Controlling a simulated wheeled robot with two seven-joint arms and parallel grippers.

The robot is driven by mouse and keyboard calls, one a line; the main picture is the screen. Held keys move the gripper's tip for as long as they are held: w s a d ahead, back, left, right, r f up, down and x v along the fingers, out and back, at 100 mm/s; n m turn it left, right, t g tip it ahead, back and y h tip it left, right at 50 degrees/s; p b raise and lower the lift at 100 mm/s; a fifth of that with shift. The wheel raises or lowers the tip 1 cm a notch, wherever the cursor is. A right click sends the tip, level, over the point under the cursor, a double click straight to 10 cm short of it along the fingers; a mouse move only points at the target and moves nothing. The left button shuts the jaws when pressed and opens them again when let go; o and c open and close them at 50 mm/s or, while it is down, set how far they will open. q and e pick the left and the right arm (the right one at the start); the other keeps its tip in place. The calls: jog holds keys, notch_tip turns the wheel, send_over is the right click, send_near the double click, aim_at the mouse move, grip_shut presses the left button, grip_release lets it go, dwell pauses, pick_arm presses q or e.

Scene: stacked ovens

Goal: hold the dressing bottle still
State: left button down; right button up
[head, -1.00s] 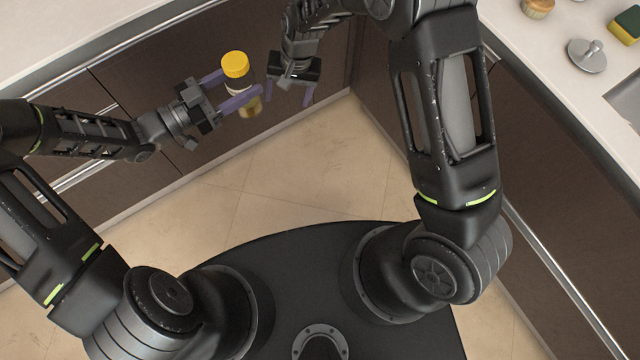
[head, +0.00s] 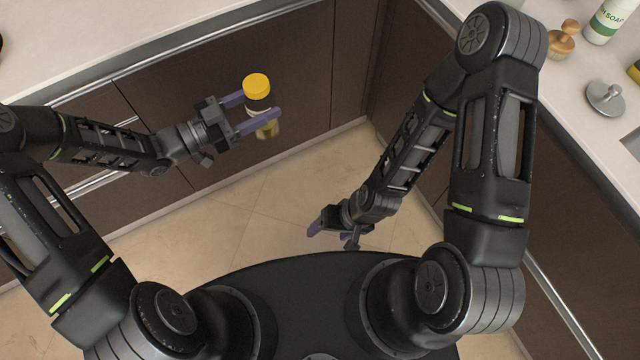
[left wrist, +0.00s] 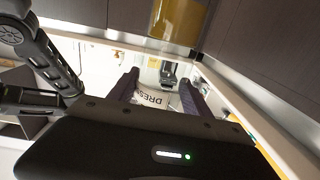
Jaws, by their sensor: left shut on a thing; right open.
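The dressing bottle (head: 257,88) has a yellow cap, a dark upper part and a yellowish lower part. My left gripper (head: 262,108) is shut on it and holds it in the air, roughly upright, in front of the dark cabinet fronts. The purple fingers hide part of its middle. In the left wrist view, the bottle's white label (left wrist: 152,99) with the letters "DRES" shows between the two fingers. My right gripper (head: 330,228) is open and empty, low over the floor near my base, well apart from the bottle.
A counter (head: 120,40) runs along the back left, and another carries a metal knobbed lid (head: 605,97), a wooden brush (head: 562,42) and a soap bottle (head: 608,22) at the right. The tiled floor (head: 290,190) between the cabinets is clear.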

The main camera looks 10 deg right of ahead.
pick_arm(q)
jog(key=w+a+r+n+t+y, duration=0.2)
jog(key=w+r+n+t+y, duration=0.1)
jog(key=w+r+t, duration=0.2)
jog(key=w+a+r+n+t+y, duration=0.1)
jog(key=w+a+n+t+y, duration=0.1)
jog(key=a+n+y, duration=0.3)
jog(key=w+a+n+t+y, duration=0.3)
jog(key=a+n+t+y, duration=0.1)
jog(key=a+y, duration=0.4)
jog(key=shift+w+a+r+n+y, duration=0.25)
jog(key=shift+r+n+y, duration=0.1)
jog(key=shift+n, duration=0.45)
